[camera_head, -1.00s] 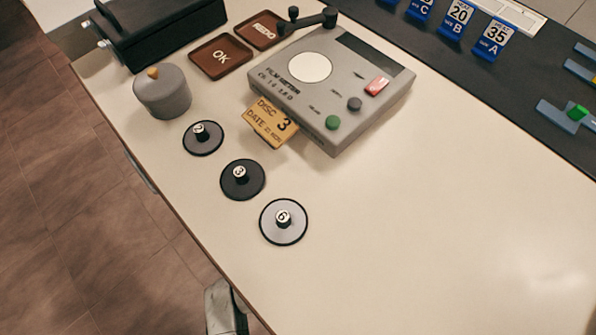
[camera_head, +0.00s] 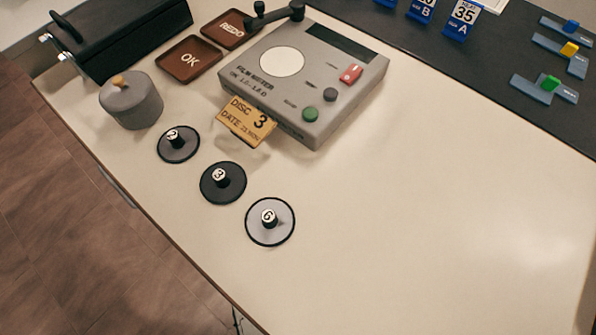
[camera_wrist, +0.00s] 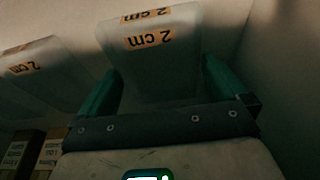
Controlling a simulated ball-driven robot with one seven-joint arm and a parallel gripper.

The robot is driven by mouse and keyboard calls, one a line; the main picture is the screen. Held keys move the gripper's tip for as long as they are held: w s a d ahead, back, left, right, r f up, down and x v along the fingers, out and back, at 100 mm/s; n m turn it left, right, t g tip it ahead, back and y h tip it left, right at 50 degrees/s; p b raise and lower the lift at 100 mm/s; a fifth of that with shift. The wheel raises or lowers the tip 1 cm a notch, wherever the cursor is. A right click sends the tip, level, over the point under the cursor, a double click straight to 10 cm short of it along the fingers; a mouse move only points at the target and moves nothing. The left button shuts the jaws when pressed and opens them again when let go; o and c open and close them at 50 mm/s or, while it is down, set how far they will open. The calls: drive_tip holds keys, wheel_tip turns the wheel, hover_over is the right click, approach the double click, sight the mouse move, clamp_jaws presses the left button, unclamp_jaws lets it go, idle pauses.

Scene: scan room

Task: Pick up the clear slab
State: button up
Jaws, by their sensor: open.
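My gripper (camera_wrist: 160,88) shows in the wrist view with two green fingers, open and spread apart. A pale translucent slab (camera_wrist: 155,75) marked "2 cm" stands between and beyond the fingers; I cannot tell whether either finger touches it. A second pale slab (camera_wrist: 35,95) with a "2 cm" label is further left, outside the fingers. The labels appear upside down in this view. The wrist view is dim, and the slabs' lower parts are partly hidden. Neither slab nor gripper shows in the head view.
Several labelled boxes (camera_wrist: 35,150) sit at the wrist view's lower left. In the head view, a cream table (camera_head: 400,220) holds a grey film meter (camera_head: 350,85), round knobbed discs (camera_head: 223,182), a lidded pot (camera_head: 130,103) and brown trays (camera_head: 190,60). The table's right front is clear.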

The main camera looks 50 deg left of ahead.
drive_tip(key=c, duration=0.9)
drive_tip(key=shift+c, duration=0.2)
drive_tip(key=shift+r, duration=0.15)
